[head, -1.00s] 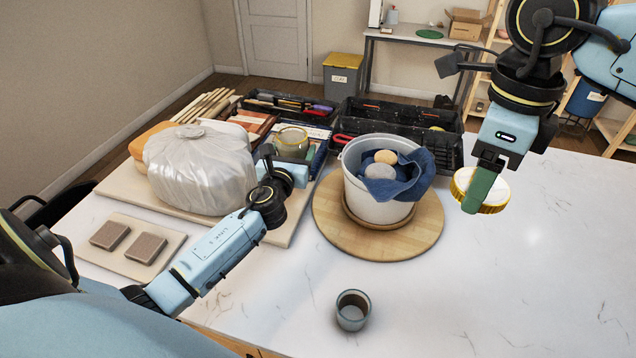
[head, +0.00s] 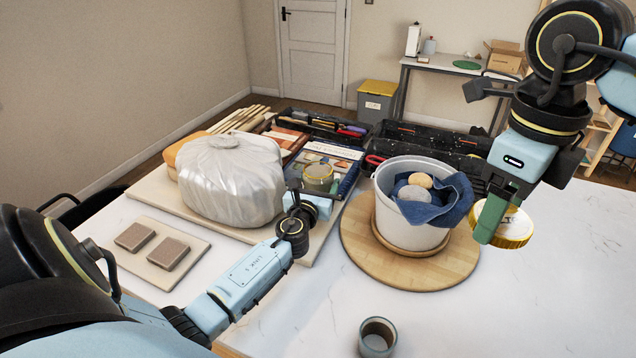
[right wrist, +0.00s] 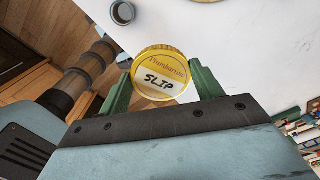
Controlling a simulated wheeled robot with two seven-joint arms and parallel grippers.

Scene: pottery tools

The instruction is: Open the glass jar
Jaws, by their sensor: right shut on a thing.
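The glass jar (head: 318,180) is a short clear jar with a yellowish rim and no lid on it. It is near the back of the table, beside the plastic-wrapped bundle. My left gripper (head: 308,200) is at the near side of the jar and partly covers it; its fingertips are hidden. My right gripper (head: 492,218) is shut on the round yellow jar lid (head: 513,229), held over the right part of the table. In the right wrist view the lid (right wrist: 160,75) sits between the two green fingers, its "SLIP" label facing the camera.
A white bucket (head: 398,222) with a blue cloth and stones stands on a round wooden board (head: 365,262). A small grey cup (head: 378,338) is at the front. Black tool trays (head: 440,140) lie behind. The white table right of the board is clear.

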